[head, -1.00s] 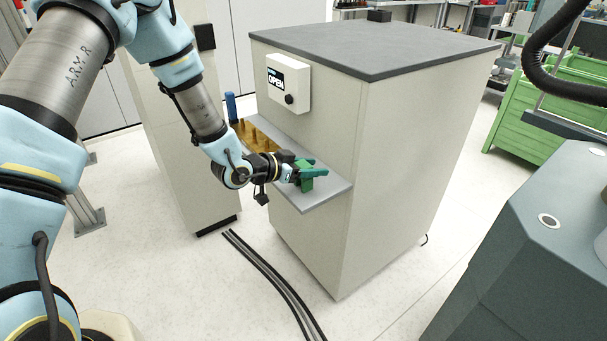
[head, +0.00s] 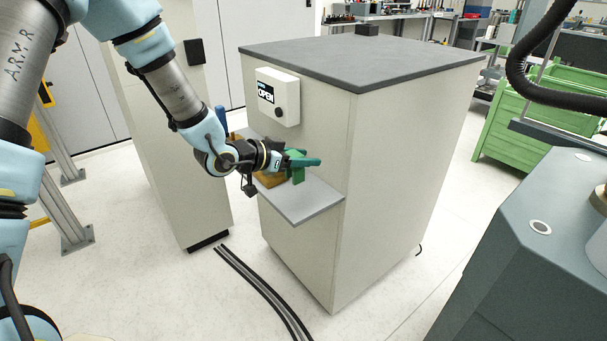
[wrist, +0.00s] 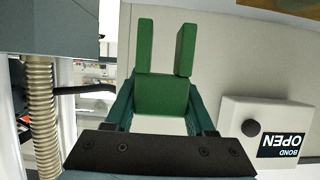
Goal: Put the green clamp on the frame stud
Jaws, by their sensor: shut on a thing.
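The green clamp (head: 297,174) is held in my gripper (head: 303,161) in front of the beige cabinet, above the grey shelf. In the wrist view, the clamp (wrist: 160,95) is a green block with two upright prongs, and the fingers of my gripper (wrist: 160,104) close on it from both sides. The clamp looks clear of the shelf in the head view. I cannot make out the frame stud in either view.
The grey shelf (head: 308,207) juts from the cabinet (head: 395,160). A brown rack (head: 270,181) and a blue cylinder (head: 220,117) stand on it, partly behind my arm. A panel reading OPEN (head: 278,96) is above. Black cables (head: 262,290) lie on the floor.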

